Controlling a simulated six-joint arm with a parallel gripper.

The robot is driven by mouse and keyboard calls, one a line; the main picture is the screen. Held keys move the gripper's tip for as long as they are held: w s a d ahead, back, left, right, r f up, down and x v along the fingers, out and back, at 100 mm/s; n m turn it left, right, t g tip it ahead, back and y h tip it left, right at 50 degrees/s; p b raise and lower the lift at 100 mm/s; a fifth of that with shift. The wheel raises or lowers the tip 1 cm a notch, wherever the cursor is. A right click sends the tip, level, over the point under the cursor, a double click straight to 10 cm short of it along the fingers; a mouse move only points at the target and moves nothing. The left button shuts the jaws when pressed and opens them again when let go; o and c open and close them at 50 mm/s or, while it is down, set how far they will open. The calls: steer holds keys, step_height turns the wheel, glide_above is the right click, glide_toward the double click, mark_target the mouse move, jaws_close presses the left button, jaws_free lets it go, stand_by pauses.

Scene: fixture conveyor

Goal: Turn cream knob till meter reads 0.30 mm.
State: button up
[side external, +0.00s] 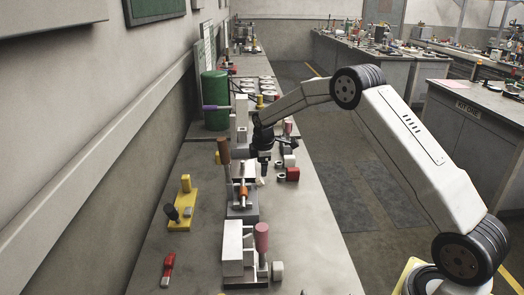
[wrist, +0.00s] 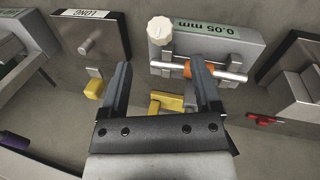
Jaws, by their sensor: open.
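The block's green meter label (wrist: 202,28) reads 0.05 mm. A metal shaft with an orange ring (wrist: 187,69) lies across the block; the ring also shows in the side view (side external: 243,191). My gripper (wrist: 160,66) is open and empty, its two dark fingers apart, with the knob beyond the fingertips. In the side view my gripper (side external: 263,172) hangs above the bench at this fixture. I cannot tell its exact height over the knob.
A block labelled LONG (wrist: 78,43) stands beside the fixture. A yellow clamp piece (side external: 181,210) and a red tool (side external: 168,266) lie toward the wall. A fixture with a pink handle (side external: 261,238) stands nearer, and a green cylinder (side external: 215,100) farther back.

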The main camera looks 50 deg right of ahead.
mark_target(261, 179)
steer(key=shift+x, duration=3.9)
jaws_close()
